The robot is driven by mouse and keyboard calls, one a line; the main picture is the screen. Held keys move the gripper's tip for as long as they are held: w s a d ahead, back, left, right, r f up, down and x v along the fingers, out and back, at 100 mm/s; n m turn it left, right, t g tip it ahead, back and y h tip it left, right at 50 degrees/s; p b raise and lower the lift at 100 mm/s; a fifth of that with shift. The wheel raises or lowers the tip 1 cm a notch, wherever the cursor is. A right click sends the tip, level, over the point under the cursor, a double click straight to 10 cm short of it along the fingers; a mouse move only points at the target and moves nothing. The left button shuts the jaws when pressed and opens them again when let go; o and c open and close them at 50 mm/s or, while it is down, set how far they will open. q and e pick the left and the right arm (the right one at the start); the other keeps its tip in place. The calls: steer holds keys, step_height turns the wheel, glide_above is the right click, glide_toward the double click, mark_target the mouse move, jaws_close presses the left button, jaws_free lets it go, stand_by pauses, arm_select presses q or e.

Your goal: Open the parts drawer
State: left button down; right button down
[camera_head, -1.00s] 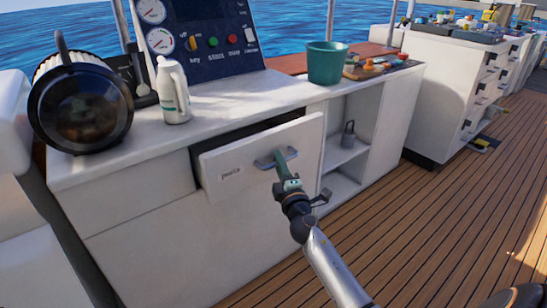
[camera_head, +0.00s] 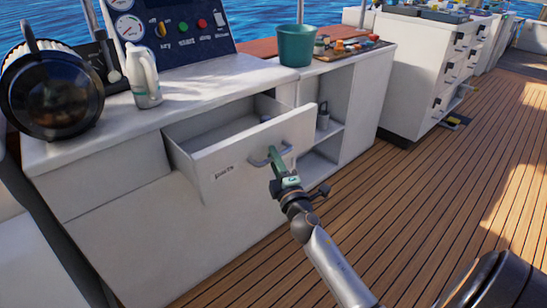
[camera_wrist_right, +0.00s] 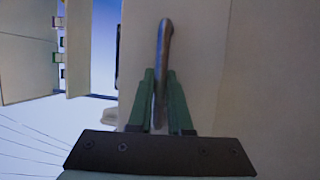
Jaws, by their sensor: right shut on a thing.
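The parts drawer (camera_head: 235,165) is a white drawer with "parts" lettered on its front, in the white cabinet (camera_head: 100,180). My right gripper (camera_head: 277,160) is shut on this handle. In the right wrist view the green fingers of my right gripper (camera_wrist_right: 160,95) stand on both sides of the handle (camera_wrist_right: 164,50). My left gripper is not in view.
On the countertop are a big round black lamp (camera_head: 55,95), a white bottle (camera_head: 144,80), a green bucket (camera_head: 296,45) and a board with small items (camera_head: 350,46). An open shelf (camera_head: 322,140) is right of the drawer.

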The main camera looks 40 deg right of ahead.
steer(key=c, duration=0.8)
jaws_free()
steer(key=shift+c, duration=0.2)
steer(key=b+v, duration=0.3)
steer(key=v, duration=0.9)
steer(key=shift+s, duration=0.25)
steer(key=shift+a, duration=0.15)
